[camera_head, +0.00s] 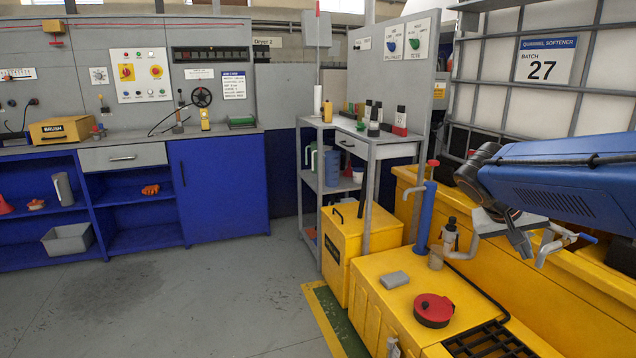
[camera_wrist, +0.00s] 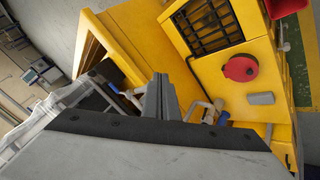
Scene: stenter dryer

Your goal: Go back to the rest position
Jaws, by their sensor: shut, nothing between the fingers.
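My gripper (camera_head: 522,246) hangs at the end of my blue arm at the right of the head view, above the yellow bund. In the wrist view my gripper (camera_wrist: 160,88) shows its fingers together in the middle, with nothing between them. Near it in the head view are a metal tap with a blue handle (camera_head: 585,235) and a blue hand pump (camera_head: 426,215); whether the gripper touches the tap I cannot tell. A red round lid (camera_head: 433,310) and a grey block (camera_head: 394,280) lie on the yellow top, apart from the gripper.
A caged white tank (camera_head: 600,85) marked 27 stands behind my arm. A grey shelf trolley (camera_head: 308,180) with bottles and a yellow bin (camera_head: 345,245) stand at centre. A blue workbench (camera_head: 220,190) lines the back left. The grey floor (camera_head: 170,300) at left is clear.

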